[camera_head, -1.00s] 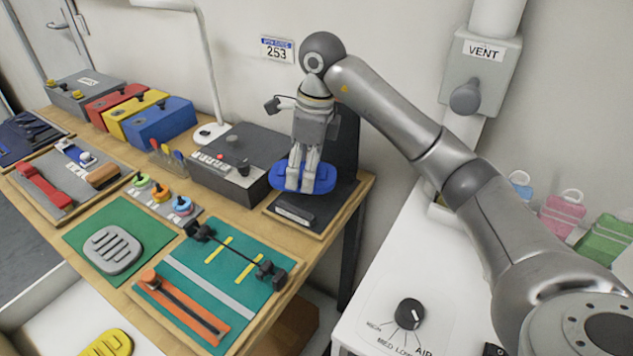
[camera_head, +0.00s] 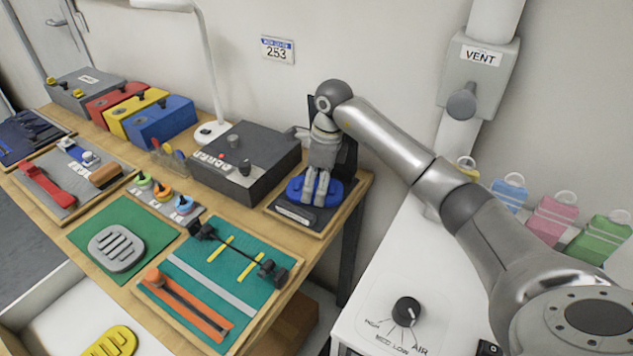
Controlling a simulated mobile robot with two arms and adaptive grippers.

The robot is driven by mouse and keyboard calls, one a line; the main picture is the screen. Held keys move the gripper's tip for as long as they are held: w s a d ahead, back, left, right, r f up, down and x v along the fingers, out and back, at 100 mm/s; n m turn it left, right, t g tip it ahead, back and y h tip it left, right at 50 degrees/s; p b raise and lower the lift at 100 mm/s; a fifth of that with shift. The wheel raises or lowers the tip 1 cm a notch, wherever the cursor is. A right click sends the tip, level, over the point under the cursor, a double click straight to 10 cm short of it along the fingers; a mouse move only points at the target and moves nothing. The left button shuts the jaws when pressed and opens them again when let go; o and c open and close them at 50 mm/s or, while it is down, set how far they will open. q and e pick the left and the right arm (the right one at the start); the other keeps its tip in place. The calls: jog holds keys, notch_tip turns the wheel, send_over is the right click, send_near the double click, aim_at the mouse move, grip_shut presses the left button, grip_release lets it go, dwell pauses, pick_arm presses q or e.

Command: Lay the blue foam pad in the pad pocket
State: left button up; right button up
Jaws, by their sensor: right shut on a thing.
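My right gripper (camera_head: 316,199) points down at the back right of the wooden table. It is shut on the blue foam pad (camera_head: 297,188). The pad lies flat, over the dark base (camera_head: 325,215) of a black stand. I cannot tell whether the pad touches the base. The fingers and wrist cover the middle of the pad and part of the stand. No pad pocket can be made out clearly; the area under the pad is hidden. My left gripper is not in view.
A dark control box (camera_head: 240,165) stands just left of the stand. A grey ribbed pad (camera_head: 116,248) lies on a green mat, and a yellow pad (camera_head: 112,341) sits in a white bin. A teal board (camera_head: 205,318) with tools is in front. A white vent unit (camera_head: 400,265) stands right.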

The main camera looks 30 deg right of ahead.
jog(key=shift+f, duration=0.2)
jog(key=o, duration=0.7)
jog(key=shift+r, duration=0.1)
jog(key=shift+r, duration=0.1)
jog(key=r, duration=0.5)
jog(key=d+r+b, duration=0.1)
jog(key=r, duration=0.1)
jog(key=shift+s+r, duration=0.25)
jog(key=shift+s, duration=0.05)
jog(key=shift+s+a+f, duration=0.1)
